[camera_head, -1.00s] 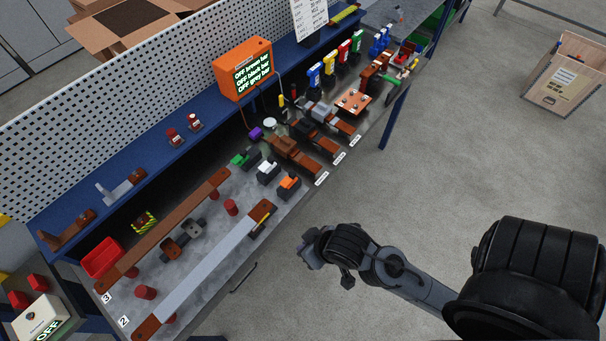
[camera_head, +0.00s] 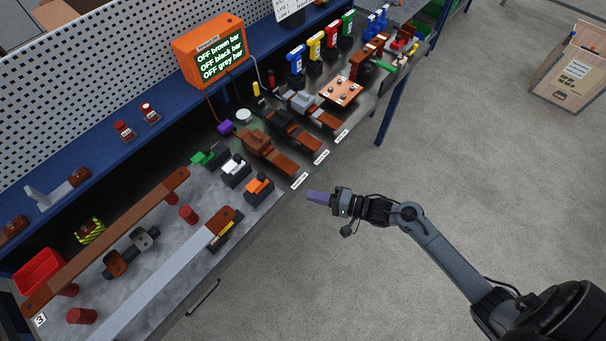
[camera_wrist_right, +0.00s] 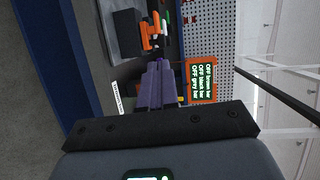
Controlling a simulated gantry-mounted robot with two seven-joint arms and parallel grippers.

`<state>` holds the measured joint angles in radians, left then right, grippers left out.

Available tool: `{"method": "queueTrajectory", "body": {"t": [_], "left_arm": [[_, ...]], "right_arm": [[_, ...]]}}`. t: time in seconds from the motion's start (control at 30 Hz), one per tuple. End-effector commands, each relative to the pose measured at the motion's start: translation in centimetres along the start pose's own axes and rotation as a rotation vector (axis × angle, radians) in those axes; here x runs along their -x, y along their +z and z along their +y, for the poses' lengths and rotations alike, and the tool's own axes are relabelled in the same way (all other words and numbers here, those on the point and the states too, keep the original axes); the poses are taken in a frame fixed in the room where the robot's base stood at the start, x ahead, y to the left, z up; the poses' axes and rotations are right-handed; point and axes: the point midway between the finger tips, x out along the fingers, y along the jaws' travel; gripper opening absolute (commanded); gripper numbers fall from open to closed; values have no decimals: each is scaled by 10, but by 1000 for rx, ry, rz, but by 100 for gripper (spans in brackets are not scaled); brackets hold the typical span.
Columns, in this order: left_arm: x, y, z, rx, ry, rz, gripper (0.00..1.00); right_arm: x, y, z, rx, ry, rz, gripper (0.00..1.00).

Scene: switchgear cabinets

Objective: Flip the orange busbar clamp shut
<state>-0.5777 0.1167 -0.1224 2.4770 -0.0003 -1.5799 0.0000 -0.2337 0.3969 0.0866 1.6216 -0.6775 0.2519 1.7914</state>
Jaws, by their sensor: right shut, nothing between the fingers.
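The orange busbar clamp (camera_head: 258,185) is a small orange part on a dark block, near the bench's front edge in the head view. It also shows in the right wrist view, where the orange part (camera_wrist_right: 149,36) stands out from the dark block; its exact lever angle is hard to tell. My right gripper (camera_head: 309,196) is in front of the bench edge, to the right of the clamp and apart from it. Its purple fingers are shut and empty, and in the wrist view the fingers (camera_wrist_right: 159,72) point toward the clamp. My left gripper is not in view.
A white clamp (camera_head: 235,169) and a green clamp (camera_head: 209,154) stand behind the orange one. A brown bar (camera_head: 267,152) lies to its right and a grey bar (camera_head: 165,280) to its left. An orange display box (camera_head: 212,52) stands on the shelf. The floor in front is clear.

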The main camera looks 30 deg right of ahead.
Motion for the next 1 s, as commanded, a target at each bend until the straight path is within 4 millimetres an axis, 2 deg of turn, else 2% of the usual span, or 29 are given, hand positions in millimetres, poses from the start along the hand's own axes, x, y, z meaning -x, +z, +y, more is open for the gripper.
{"method": "queueTrajectory", "body": {"t": [0.03, 0.07, 0.2, 0.3, 0.83, 1.0], "left_arm": [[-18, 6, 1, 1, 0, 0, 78], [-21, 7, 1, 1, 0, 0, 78], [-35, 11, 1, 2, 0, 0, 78], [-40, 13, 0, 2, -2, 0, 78], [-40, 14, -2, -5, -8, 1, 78], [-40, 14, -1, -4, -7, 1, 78]], "right_arm": [[-3, -16, 15, 17, 6, 8, 0], [-4, -23, 16, 26, 6, 13, 0], [-10, -48, 10, 71, -9, 29, 0], [-14, -55, 5, 89, -20, 32, 0], [-18, -58, -1, 99, -30, 35, 0], [-27, -59, -1, 100, -32, 35, 0]]}}
